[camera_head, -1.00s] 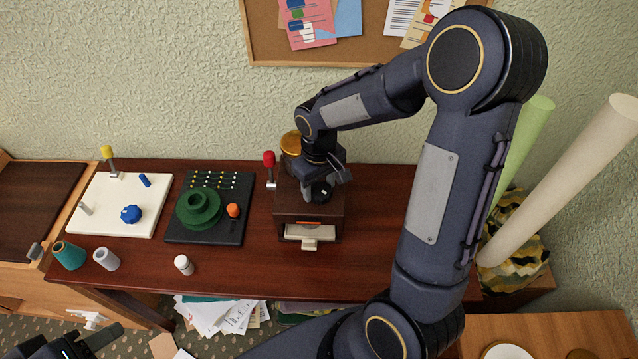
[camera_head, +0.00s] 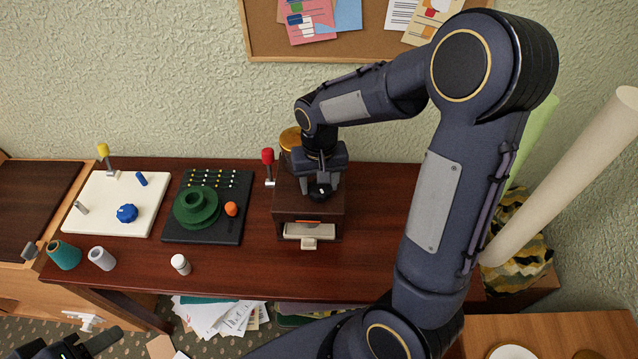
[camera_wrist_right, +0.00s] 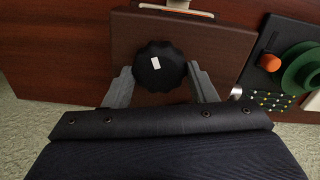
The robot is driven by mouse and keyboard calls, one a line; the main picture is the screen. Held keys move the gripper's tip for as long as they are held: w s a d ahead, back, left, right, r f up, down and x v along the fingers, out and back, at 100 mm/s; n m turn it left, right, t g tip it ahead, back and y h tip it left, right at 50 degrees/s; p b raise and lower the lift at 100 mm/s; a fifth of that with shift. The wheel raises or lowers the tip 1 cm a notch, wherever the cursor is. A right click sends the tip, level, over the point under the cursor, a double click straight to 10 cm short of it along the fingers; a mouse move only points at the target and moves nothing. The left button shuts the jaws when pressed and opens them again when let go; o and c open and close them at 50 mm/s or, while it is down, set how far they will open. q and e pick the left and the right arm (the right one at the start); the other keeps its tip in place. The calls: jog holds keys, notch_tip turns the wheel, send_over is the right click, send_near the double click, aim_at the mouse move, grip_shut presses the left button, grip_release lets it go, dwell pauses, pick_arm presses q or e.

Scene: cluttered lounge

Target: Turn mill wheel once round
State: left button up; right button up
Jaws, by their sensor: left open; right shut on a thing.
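The mill is a brown box (camera_head: 284,208) with a pale drawer (camera_head: 309,230) in its front, standing on the dark red table. Its wheel is a black scalloped knob (camera_head: 320,191) on top, with a white mark seen in the right wrist view (camera_wrist_right: 159,71). My right gripper (camera_wrist_right: 160,76) is shut on the wheel from above, one grey finger on each side; it partly hides the mill in the head view (camera_head: 320,188). My left gripper (camera_head: 78,347) is open and empty at the bottom left, partly cut off by the frame edge.
A red-topped lever (camera_head: 268,158) and an amber jar (camera_head: 291,138) stand close to the mill. The table right of the mill is clear.

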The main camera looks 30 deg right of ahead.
jog(key=m, duration=0.4)
jog(key=shift+m, duration=0.4)
jog(key=m, duration=0.3)
jog(key=shift+d+r+m, duration=0.1)
jog(key=shift+m, duration=0.2)
jog(key=m+p, duration=0.1)
jog(key=m, duration=0.3)
jog(key=shift+s, duration=0.1)
jog(key=shift+m+p, duration=0.85)
jog(key=shift+m, duration=1.65)
jog(key=o, duration=1)
jog(key=shift+c, duration=0.2)
